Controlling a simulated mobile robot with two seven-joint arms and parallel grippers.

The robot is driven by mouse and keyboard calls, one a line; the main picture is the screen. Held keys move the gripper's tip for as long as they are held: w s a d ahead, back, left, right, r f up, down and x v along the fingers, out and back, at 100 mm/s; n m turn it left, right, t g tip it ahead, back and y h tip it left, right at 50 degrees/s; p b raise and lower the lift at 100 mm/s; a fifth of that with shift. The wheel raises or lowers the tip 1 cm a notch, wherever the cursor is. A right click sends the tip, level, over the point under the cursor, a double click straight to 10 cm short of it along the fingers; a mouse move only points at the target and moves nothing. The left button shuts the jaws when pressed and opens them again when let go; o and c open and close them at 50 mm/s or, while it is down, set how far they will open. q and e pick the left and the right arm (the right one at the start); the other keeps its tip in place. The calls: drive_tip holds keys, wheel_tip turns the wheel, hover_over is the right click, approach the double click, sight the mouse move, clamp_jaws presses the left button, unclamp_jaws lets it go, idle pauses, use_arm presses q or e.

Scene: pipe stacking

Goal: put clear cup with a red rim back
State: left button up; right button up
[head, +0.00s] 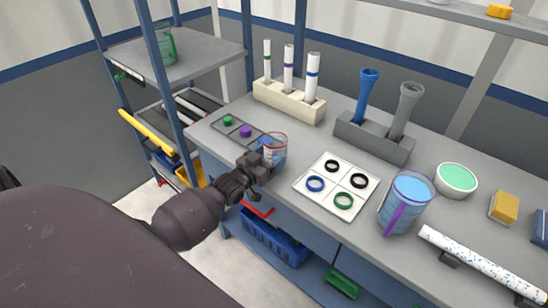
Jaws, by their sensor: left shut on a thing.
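The clear cup with a red rim (278,153) is upright at the front edge of the grey table, left of the white ring board. My left gripper (262,167) reaches in from the lower left and is shut on the cup's near side. I cannot tell whether the cup's bottom touches the table. My right gripper is not in view.
A dark tray (222,127) with green and purple pieces lies just behind the cup. A cream rack (290,108) with white tubes stands further back. The white ring board (326,200) and a purple-handled pitcher (405,203) are to the right. A shelf (205,55) stands left.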

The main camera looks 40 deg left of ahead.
use_arm(q)
drive_tip(key=shift+w+d+f, duration=0.1)
drive_tip(key=shift+w+f, duration=0.25)
drive_tip(key=shift+w, duration=0.2)
drive_tip(key=shift+w+f, duration=0.35)
drive_tip(key=shift+w, duration=0.2)
drive_tip(key=shift+f, duration=0.2)
drive_tip(key=o, duration=1.2)
drive_tip(key=shift+f+b, duration=0.1)
drive_tip(key=shift+b, duration=0.2)
drive_tip(key=s+p, duration=0.1)
drive_tip(key=s, duration=1)
drive_tip(key=s+d+f+g, duration=0.3)
drive_tip(key=s+d+f, duration=0.1)
drive_tip(key=s, duration=0.5)
drive_tip(key=s+d+f+g+y, duration=0.1)
drive_tip(key=s+d+f+g, duration=0.3)
drive_tip(key=s, duration=0.5)
drive_tip(key=d+f, duration=0.1)
drive_tip(key=d, duration=0.1)
drive_tip(key=shift+s+d, duration=0.25)
drive_tip(key=shift+d, duration=0.15)
